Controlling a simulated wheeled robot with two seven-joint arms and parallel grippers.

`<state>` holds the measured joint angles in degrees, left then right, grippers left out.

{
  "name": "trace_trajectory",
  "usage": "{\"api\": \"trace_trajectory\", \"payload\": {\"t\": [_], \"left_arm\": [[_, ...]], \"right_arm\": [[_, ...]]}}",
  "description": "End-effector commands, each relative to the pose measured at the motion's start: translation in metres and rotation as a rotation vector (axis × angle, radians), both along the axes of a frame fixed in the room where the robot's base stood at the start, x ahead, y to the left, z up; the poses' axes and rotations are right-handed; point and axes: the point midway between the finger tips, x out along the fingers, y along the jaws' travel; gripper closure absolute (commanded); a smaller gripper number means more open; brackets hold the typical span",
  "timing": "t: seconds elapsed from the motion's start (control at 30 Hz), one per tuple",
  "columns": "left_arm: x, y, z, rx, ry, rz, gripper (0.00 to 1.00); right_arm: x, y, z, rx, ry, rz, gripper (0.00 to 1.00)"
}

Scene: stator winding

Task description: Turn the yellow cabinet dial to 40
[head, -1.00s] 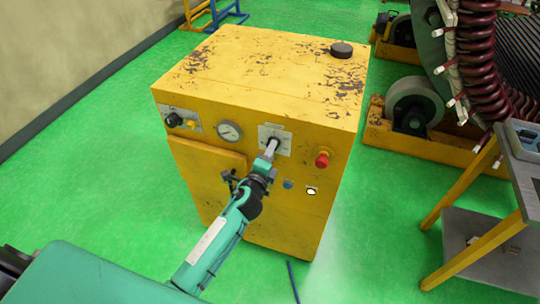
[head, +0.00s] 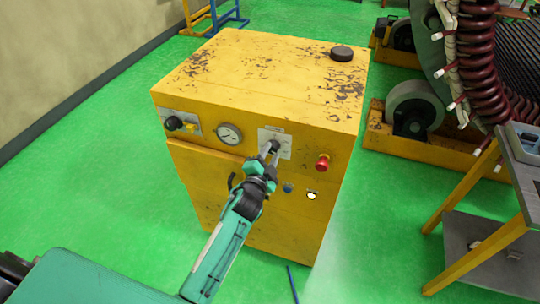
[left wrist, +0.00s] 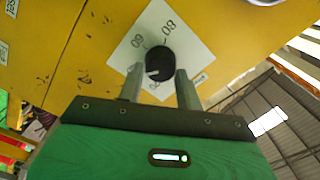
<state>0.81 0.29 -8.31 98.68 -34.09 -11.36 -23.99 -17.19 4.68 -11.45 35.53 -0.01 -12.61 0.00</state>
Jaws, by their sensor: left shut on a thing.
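The yellow cabinet (head: 255,100) stands in the middle of the head view. Its dial is a black round knob (left wrist: 159,66) on a white plate (left wrist: 177,38) on the front panel. The plate shows 60 and 80 upside down in the left wrist view; its other markings are partly hidden. A pale mark on the knob points toward the lower left there. My left gripper (head: 269,151) reaches the dial from the front. Its two fingers, also in the left wrist view (left wrist: 160,84), are shut on the knob's sides. My right gripper is out of view.
A round gauge (head: 229,134) and a black switch (head: 174,123) sit left of the dial. A red button (head: 322,162) and small lamps sit right and below. A grey-topped table (head: 526,165) stands at right. Green floor lies clear left of the cabinet.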

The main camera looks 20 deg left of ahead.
Motion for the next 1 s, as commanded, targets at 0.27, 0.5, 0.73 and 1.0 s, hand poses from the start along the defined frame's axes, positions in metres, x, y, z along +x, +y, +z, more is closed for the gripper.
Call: {"api": "trace_trajectory", "payload": {"t": [0.27, 0.5, 0.73, 1.0], "left_arm": [[-0.0003, 0.0003, -0.0011, -0.040, 0.004, 0.001, 0.87], [-0.0004, 0.0003, -0.0012, -0.041, 0.004, 0.001, 0.87], [-0.0003, 0.0003, -0.0011, -0.040, 0.004, 0.001, 0.43], [-0.0007, 0.0002, -0.0007, -0.039, 0.003, 0.000, 0.43]], "right_arm": [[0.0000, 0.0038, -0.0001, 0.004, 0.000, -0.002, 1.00], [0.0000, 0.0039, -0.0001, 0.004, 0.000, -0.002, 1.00], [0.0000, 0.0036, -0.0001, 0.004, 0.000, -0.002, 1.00], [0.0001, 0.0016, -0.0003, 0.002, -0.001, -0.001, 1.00]]}}
